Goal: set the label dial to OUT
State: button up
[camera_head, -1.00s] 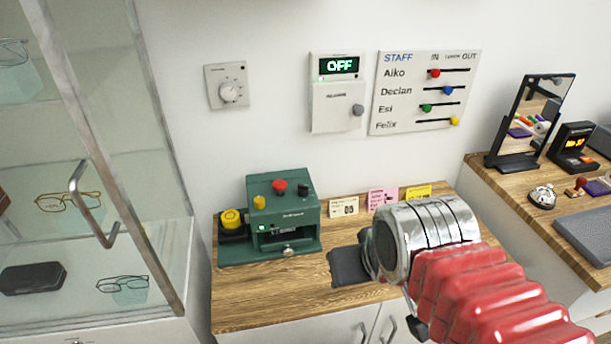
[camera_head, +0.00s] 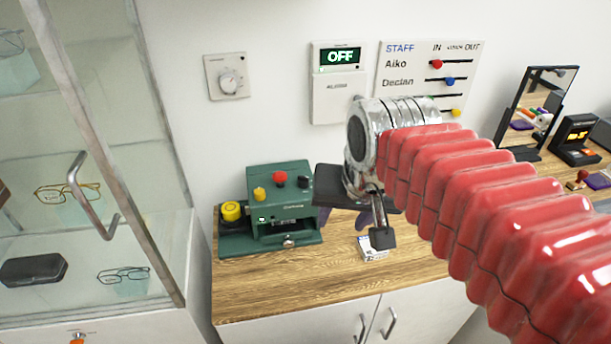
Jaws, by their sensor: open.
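The only large round dial that shows is a white one on a square wall plate (camera_head: 228,81); its marks are too small to read. The staff board (camera_head: 405,80) has IN, LUNCH and OUT columns with coloured sliders; its lower rows are partly hidden by my arm. A green machine (camera_head: 282,222) on the counter carries a red button (camera_head: 279,177), yellow knobs (camera_head: 231,212) and a dark knob (camera_head: 303,181). I cannot tell which control is the label dial. My gripper (camera_head: 346,216) is open over the counter, right of the machine, apart from the wall dial.
A small white box (camera_head: 372,251) lies on the wooden counter (camera_head: 290,285) below my gripper. A panel reading OFF (camera_head: 340,62) is on the wall. A glass cabinet (camera_head: 110,150) stands left. A mirror (camera_head: 533,108) stands right. The counter's front left is clear.

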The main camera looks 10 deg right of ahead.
jog(key=w+r+m+g, duration=0.1)
jog(key=w+r+m, duration=0.25)
jog(key=w, duration=0.45)
jog(key=m+g, duration=0.3)
jog(key=m, duration=0.8)
send_over(304, 177)
jog(key=f, duration=0.4)
jog(key=shift+s+d+f, duration=0.1)
jog(key=shift+s+f, duration=0.15)
jog(key=shift+f, duration=0.15)
jog(key=f, duration=1.4)
jog(key=shift+w, duration=0.35)
jog(key=shift+r, duration=0.1)
jog(key=shift+c, duration=0.2)
